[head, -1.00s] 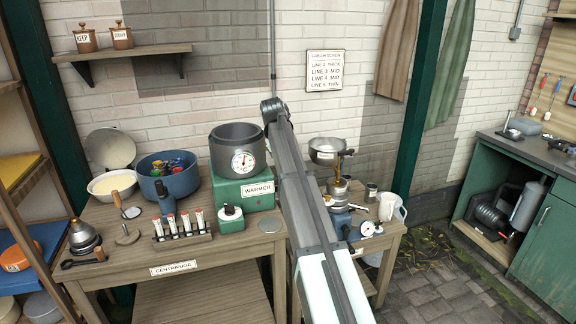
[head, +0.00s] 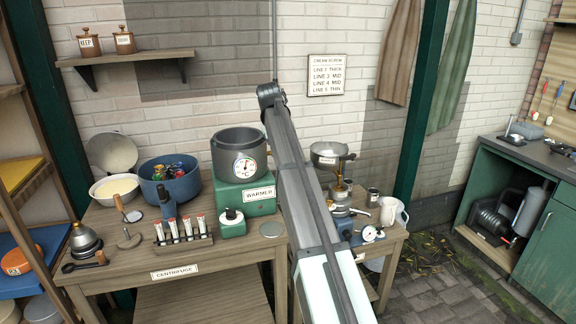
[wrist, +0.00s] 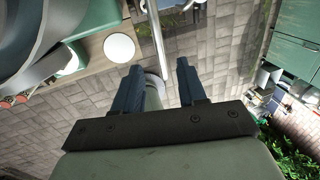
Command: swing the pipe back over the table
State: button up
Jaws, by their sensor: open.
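In the wrist view my gripper (wrist: 159,82) is open, with two dark blue fingers apart. A pale metal pipe (wrist: 157,35) comes down from the top of that view, and its lower end appears near the gap between the fingers. I cannot tell whether it lies between them or beyond them; no grip on it shows. In the head view my arm crosses the middle and hides part of the bench; my gripper is not visible there. The wooden table (head: 130,258) stands at left, and the metal-and-brass separator (head: 338,190) stands right of my arm.
A green warmer (head: 240,195) with a grey pot (head: 238,152), a blue tub (head: 172,187) and a tube rack (head: 182,240) crowd the table. A white jug (head: 390,212) stands by the separator. Open paving (head: 425,295) lies at lower right, before a green cabinet (head: 545,235).

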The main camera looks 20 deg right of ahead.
jog(key=v, duration=0.7)
jog(key=shift+r, duration=0.25)
jog(key=shift+c, duration=0.4)
